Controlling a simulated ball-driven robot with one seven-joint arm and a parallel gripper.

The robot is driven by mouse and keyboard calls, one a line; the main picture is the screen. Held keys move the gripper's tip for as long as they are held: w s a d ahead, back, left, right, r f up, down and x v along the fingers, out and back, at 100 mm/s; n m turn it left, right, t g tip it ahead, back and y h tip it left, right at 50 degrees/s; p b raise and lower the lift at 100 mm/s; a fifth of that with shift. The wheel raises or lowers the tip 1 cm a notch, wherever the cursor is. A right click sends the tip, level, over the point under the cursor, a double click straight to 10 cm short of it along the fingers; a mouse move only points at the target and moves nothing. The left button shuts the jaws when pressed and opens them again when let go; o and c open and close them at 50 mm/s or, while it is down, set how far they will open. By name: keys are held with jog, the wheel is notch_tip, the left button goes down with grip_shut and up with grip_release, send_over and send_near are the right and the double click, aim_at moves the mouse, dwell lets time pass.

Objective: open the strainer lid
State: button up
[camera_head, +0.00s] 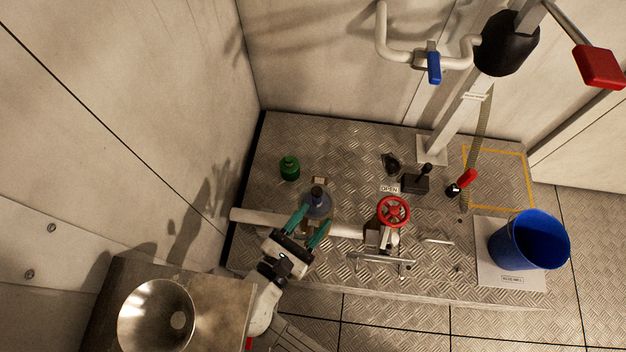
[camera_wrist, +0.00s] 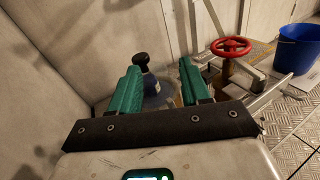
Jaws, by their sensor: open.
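The strainer (camera_head: 319,206) stands on the pale horizontal pipe on the metal platform. It has a blue-grey round body with a dark knob (camera_head: 317,191) on top. My gripper (camera_head: 308,226) is open, its two teal fingers pointing toward the strainer from the near side. In the wrist view the strainer (camera_wrist: 156,90) shows between and beyond the fingers, its dark knob (camera_wrist: 141,59) standing above the left fingertip. The fingers partly hide the strainer body. I cannot tell whether either finger touches it. The lid appears to be on the strainer.
A red valve wheel (camera_head: 393,211) stands right of the strainer on the same pipe. A green object (camera_head: 289,168) sits behind left. A blue bucket (camera_head: 530,240) stands at the right. A metal bowl (camera_head: 157,315) is at front left. A wall bounds the left side.

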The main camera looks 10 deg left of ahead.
aim_at(314, 195)
jog(key=shift+n+t+y, duration=0.3)
jog(key=shift+n+t, duration=0.2)
jog(key=shift+n, duration=0.2)
jog(key=w, duration=0.7)
jog(key=shift+w+d, duration=0.1)
jog(key=shift+d, duration=0.2)
grip_shut()
